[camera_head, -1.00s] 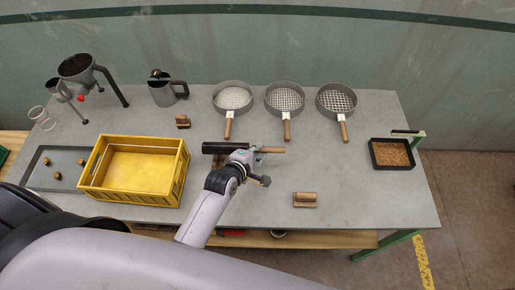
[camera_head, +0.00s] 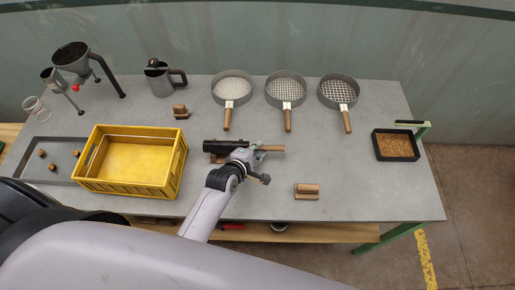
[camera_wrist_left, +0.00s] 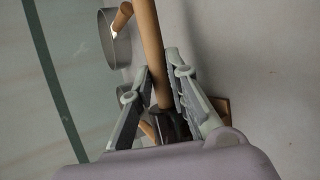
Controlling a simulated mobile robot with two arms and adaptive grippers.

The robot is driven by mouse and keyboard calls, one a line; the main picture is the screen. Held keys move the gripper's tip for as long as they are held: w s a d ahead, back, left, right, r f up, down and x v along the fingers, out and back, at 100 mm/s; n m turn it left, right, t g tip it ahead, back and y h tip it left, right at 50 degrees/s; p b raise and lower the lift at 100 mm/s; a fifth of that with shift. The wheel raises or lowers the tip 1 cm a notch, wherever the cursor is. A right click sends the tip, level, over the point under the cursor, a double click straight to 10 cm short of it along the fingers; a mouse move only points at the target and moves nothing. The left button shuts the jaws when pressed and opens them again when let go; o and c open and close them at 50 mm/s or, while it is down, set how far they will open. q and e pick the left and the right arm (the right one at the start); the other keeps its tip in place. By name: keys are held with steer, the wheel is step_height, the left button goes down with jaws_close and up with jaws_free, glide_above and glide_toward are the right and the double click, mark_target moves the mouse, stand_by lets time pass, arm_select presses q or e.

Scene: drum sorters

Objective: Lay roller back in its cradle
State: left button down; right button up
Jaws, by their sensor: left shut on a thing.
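The roller, a black cylinder (camera_head: 219,146) with a long wooden handle (camera_head: 273,148), lies level across the middle of the workbench. My left gripper (camera_head: 256,156) is shut on it near where handle and cylinder meet. In the left wrist view the handle (camera_wrist_left: 151,45) runs between the two fingers (camera_wrist_left: 157,93), and the dark cylinder (camera_wrist_left: 173,125) is partly hidden. A wooden support, seemingly the cradle (camera_head: 217,159), shows just below the cylinder. Part of it also shows beside the fingers in the left wrist view (camera_wrist_left: 223,108). I cannot tell whether roller and support touch. My right gripper is not in view.
A yellow crate (camera_head: 126,189) stands left of the roller. Three sieves (camera_head: 286,88) lie behind it. A small wooden block (camera_head: 306,191) sits front right, another (camera_head: 180,111) back left. A black tray of grain (camera_head: 396,145) stands far right. The bench between is clear.

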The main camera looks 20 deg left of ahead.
arm_select(q)
steer(key=c, duration=1.5)
jaws_free()
steer(key=shift+o, duration=0.2)
steer(key=v, duration=1.2)
steer(key=shift+a, duration=0.1)
